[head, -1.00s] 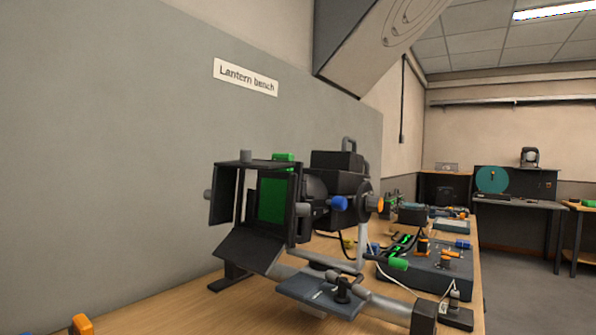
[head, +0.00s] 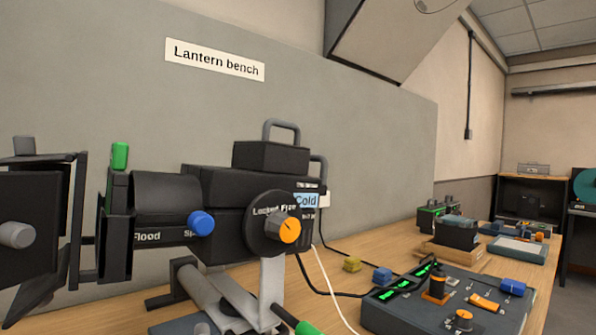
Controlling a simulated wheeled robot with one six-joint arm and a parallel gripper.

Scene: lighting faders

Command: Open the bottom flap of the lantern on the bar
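The black lantern (head: 245,205) stands on its bar (head: 205,295) above the wooden bench and is seen from the side. Its barn-door frame (head: 88,220) is at the left. A large side flap (head: 30,225) with a grey knob (head: 16,235) is cut by the left edge and covers much of the front. A dark slanted piece (head: 45,292) below may be part of the bottom flap; its angle is unclear. The lantern carries a green knob (head: 120,156), a blue knob (head: 201,223) and an orange-pointer dial (head: 280,223). My gripper is not in view.
A grey control console (head: 440,310) with orange and blue controls is at the lower right. Small yellow (head: 352,264) and blue (head: 382,275) blocks lie near cables. A green handle end (head: 307,328) shows at the bottom. A slanted grey panel (head: 385,35) hangs above. Bench wood shows behind the console.

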